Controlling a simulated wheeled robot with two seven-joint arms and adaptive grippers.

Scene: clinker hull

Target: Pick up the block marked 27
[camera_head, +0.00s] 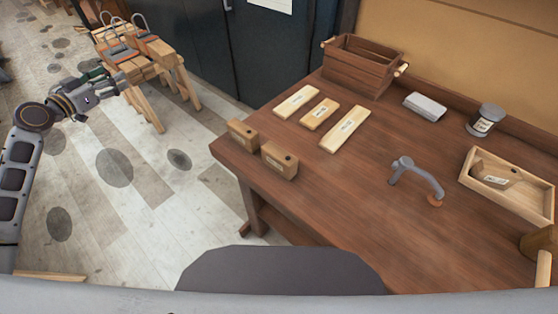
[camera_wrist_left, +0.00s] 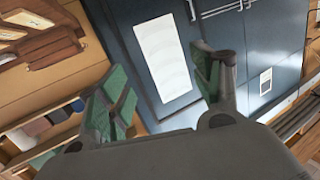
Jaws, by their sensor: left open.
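Two brown wooden blocks with small labels stand at the table's left end: one block (camera_head: 242,134) at the edge, the other block (camera_head: 280,160) just right of it and nearer to me. A third labelled brown block (camera_head: 494,174) sits in a pale wooden tray (camera_head: 509,202) at the right. The labels are too small to read, so I cannot tell which block is 27. My left gripper (camera_head: 118,84) is open and empty, out over the floor left of the table, well away from the blocks. Its green-padded fingers stand apart in the left wrist view (camera_wrist_left: 163,68). My right gripper is not in view.
The table (camera_head: 345,205) also holds pale labelled boards (camera_head: 345,128), a wooden crate (camera_head: 362,66), a grey box (camera_head: 425,106), a jar (camera_head: 485,121) and a grey curved tool (camera_head: 417,178). A wooden trestle (camera_head: 150,60) stands behind my left gripper. The table's front middle is clear.

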